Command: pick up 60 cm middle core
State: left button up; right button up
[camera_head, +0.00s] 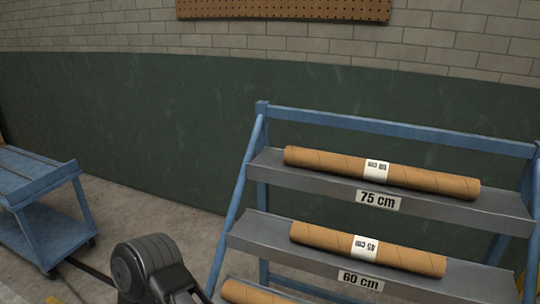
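A blue rack holds brown cardboard cores on stepped grey shelves. The top shelf (470,209), marked 75 cm, bears a long core (430,181) with a white label; its upside-down print looks like 60 cm, but is too small to be sure. The middle shelf (258,232), marked 60 cm, bears a core (320,237) whose upside-down label reads 45 cm. A lower core (245,293) is mostly cut off by the bottom edge. A dark part of my arm shows at the bottom left, left of the rack. Neither gripper's fingers are in view.
A blue cart (38,190) on casters stands at the left. Concrete floor (140,220) lies open between cart and rack. A green and brick wall (130,110) runs behind, with a pegboard (285,9) at the top. A yellow object (537,262) shows at the right edge.

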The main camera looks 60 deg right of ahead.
aim_at(464, 187)
jog(key=z, duration=4.25)
